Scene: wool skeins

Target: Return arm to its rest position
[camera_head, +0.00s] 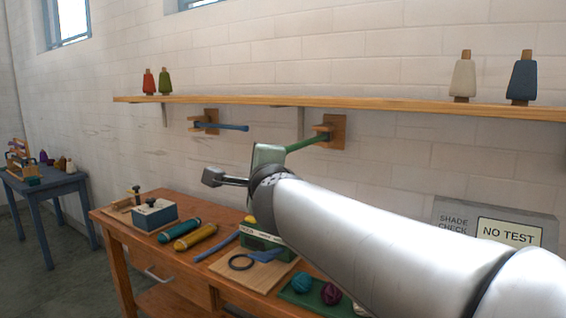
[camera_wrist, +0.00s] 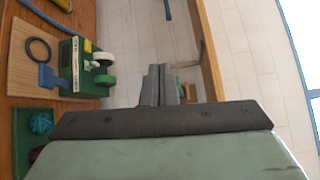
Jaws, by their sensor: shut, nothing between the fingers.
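My arm reaches in from the lower right in the camera_head view. My gripper (camera_head: 212,178) points left above the workbench, in front of the wall. In the camera_wrist view its two grey fingers (camera_wrist: 158,86) are together with nothing between them. The gripper appears clear of the bench and the shelf. The arm hides part of the bench's right side and some of the wall.
The wooden workbench (camera_head: 112,232) holds a blue-grey box (camera_head: 155,215), teal (camera_head: 179,230) and yellow (camera_head: 195,238) rolls, a green device (camera_wrist: 72,68) and yarn balls (camera_head: 303,284). Blue (camera_head: 230,127) and green (camera_head: 305,143) bars project from wall brackets below a long shelf (camera_head: 230,101).

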